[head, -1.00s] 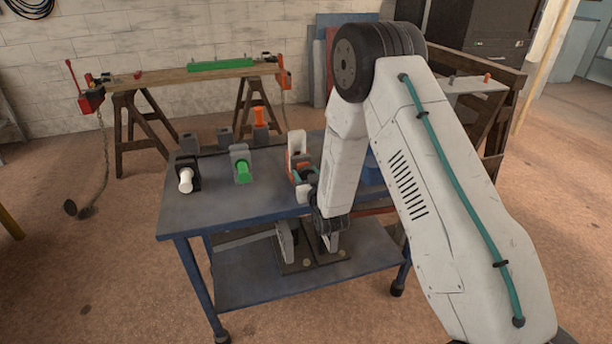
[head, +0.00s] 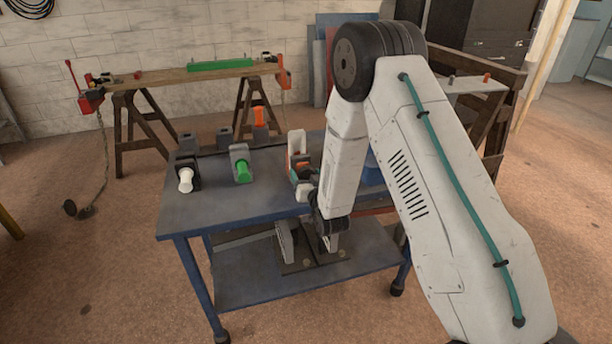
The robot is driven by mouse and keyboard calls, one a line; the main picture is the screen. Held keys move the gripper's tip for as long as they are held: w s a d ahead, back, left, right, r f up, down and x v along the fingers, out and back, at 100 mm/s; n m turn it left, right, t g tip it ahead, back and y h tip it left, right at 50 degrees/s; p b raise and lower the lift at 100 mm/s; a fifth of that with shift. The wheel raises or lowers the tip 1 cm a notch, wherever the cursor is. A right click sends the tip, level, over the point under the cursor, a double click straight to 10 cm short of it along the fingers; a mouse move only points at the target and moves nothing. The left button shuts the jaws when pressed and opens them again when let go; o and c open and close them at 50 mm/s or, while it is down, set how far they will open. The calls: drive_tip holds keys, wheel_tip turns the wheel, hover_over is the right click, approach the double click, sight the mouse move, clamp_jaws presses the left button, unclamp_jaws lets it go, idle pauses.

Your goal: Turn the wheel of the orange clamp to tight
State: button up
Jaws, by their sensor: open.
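An orange part (head: 303,164), which looks like the orange clamp, is at the right of the blue table's top. A pale upright piece (head: 297,142) stands behind it. The gripper is open. Its fingertips are small and partly hidden, and I cannot tell whether they touch the clamp or sit around its wheel. The wheel and its setting are not clear. Another orange piece (head: 259,116) stands upright on a grey block at the table's back edge.
The blue table (head: 225,208) also bears a green cylinder (head: 243,171) and a white cylinder (head: 185,180) on blocks, left of my gripper. Its front left is clear. A sawhorse bench (head: 160,77) stands behind.

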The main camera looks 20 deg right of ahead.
drive_tip(key=s, duration=0.7)
drive_tip(key=shift+s, duration=0.2)
drive_tip(key=n, duration=0.3)
drive_tip(key=shift+s, duration=0.15)
drive_tip(key=shift+n, duration=0.3)
drive_tip(key=w, duration=0.7)
drive_tip(key=shift+w, duration=0.35)
drive_tip(key=c, duration=1)
